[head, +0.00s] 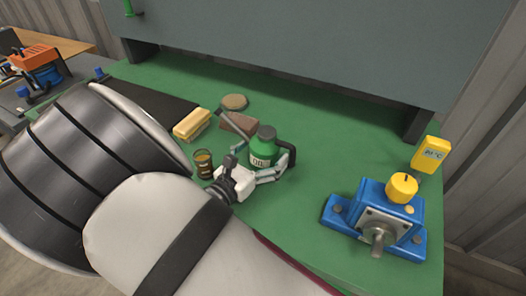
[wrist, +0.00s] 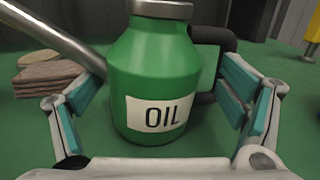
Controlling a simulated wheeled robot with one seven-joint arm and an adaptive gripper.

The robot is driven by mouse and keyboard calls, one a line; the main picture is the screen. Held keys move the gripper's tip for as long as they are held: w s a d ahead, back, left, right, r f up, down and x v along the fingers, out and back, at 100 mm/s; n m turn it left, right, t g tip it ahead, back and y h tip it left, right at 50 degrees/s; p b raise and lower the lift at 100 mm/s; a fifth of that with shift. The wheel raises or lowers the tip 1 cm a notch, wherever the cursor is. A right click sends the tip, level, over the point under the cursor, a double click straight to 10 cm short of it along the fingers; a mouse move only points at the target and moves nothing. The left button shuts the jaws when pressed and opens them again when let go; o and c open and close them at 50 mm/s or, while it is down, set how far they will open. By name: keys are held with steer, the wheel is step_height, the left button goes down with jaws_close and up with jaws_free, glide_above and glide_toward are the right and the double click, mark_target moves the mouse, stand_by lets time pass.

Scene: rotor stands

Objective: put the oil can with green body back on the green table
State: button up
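The oil can (head: 264,148) has a green body, a grey cap, a dark handle, a long grey spout to the left and a white "OIL" label. It stands upright on the green table (head: 320,150). In the wrist view the can (wrist: 152,75) fills the middle, its base appearing to rest on the green surface. My gripper (head: 262,162) is at the can, its fingers on either side. In the wrist view my gripper (wrist: 160,88) is open, with visible gaps between the pads and the can body; the right pad is near the handle.
A blue rotor stand (head: 380,218) and yellow meter (head: 430,154) are at right. A grey panel (head: 300,40) stands behind.

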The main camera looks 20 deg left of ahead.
steer(key=shift+r, duration=0.2)
steer(key=shift+s+a, duration=0.15)
steer(key=shift+s, duration=0.2)
steer(key=p+v, duration=0.4)
steer(key=v, duration=0.9)
steer(key=w+d+r+m+g+h, duration=0.15)
steer(key=d+r+m+g, duration=0.3)
steer(key=d, duration=0.45)
steer(key=w+d+r+m+g+h, duration=0.1)
steer(key=w+d+r+m+g, duration=0.1)
steer(key=d+r+m+g, duration=0.45)
steer(key=w+d+r+m+g+h, duration=0.25)
steer(key=d+m, duration=0.25)
steer(key=d, duration=0.5)
steer(key=s+d+r+m+t+y, duration=0.1)
steer(key=s+d+r+m+y, duration=0.9)
steer(key=s+d+m, duration=0.4)
steer(key=shift+s+d+r+m, duration=0.2)
steer(key=shift+s+r+m, duration=0.5)
steer(key=shift+m, duration=0.6)
